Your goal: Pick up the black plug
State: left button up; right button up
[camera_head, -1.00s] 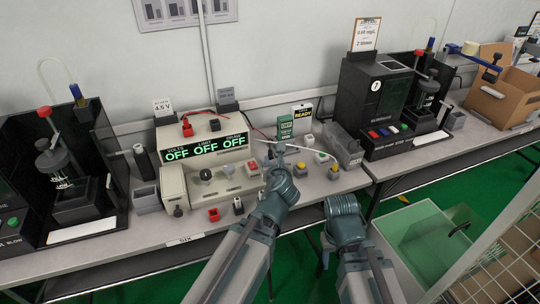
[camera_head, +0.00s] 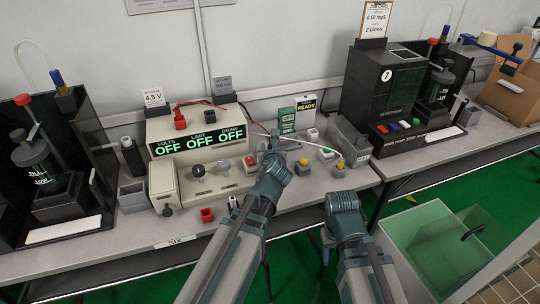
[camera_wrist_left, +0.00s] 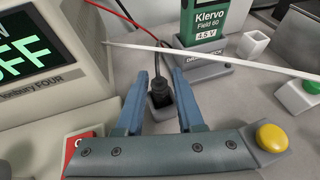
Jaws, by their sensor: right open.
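The black plug (camera_wrist_left: 158,92) stands in a small grey holder (camera_wrist_left: 159,111) in the left wrist view, with a dark lead rising from its top. My left gripper (camera_wrist_left: 160,82) is open, with one blue finger on each side of the plug and a gap showing on both sides. In the head view my left gripper (camera_head: 273,145) reaches over the bench to the right of the cream supply, and the plug there is too small to make out. My right arm (camera_head: 345,205) is held low at the bench's front edge; its fingertips are hidden.
The cream supply (camera_head: 190,128) showing OFF stands to the left. A green Klervo meter (camera_wrist_left: 212,22) is behind the plug, and a thin white lead (camera_wrist_left: 225,57) crosses above. A yellow button (camera_wrist_left: 271,138) sits at right. A red socket (camera_head: 207,214) is at the front.

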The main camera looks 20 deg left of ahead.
pick_arm(q)
jog(key=shift+x, duration=1.2)
pick_arm(e)
jog(key=shift+w+f, duration=0.2)
jog(key=shift+f, duration=0.25)
pick_arm(q)
grip_shut()
jog(key=shift+r, duration=0.15)
pick_arm(e)
jog(key=shift+r, duration=0.15)
